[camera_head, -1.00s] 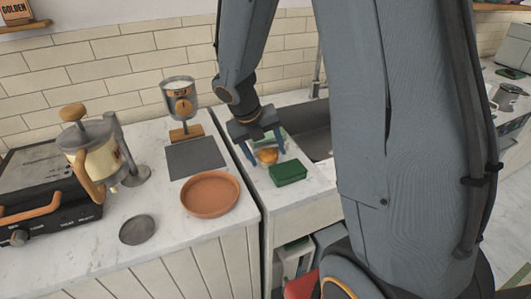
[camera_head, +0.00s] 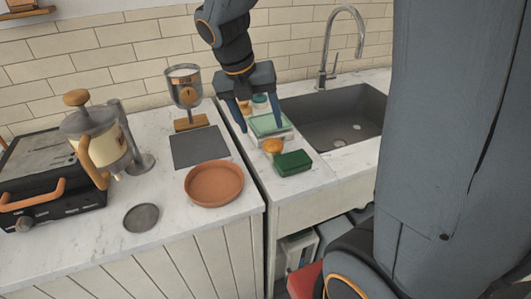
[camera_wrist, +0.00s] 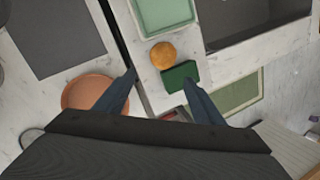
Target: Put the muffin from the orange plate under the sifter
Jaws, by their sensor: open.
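The orange plate (camera_head: 214,184) is a shallow terracotta dish on the left counter. It looks empty; it also shows in the wrist view (camera_wrist: 88,93). A round golden-brown thing, apparently the muffin (camera_head: 272,146), sits on the right counter beside a green block, apart from the plate. It also shows in the wrist view (camera_wrist: 163,55). What looks like the sifter (camera_head: 185,90) is a metal cup of white powder on a wooden-based stand at the back of the left counter. My gripper (camera_head: 260,127) is open and empty, raised behind the muffin in the head view.
A dark green block (camera_head: 293,163) stands right next to the muffin. A pale green tray (camera_head: 268,124) lies behind it, near the sink (camera_head: 335,122). A dark mat (camera_head: 199,147) lies before the sifter. A press-like pot (camera_head: 100,145) stands left. A gap separates the counters.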

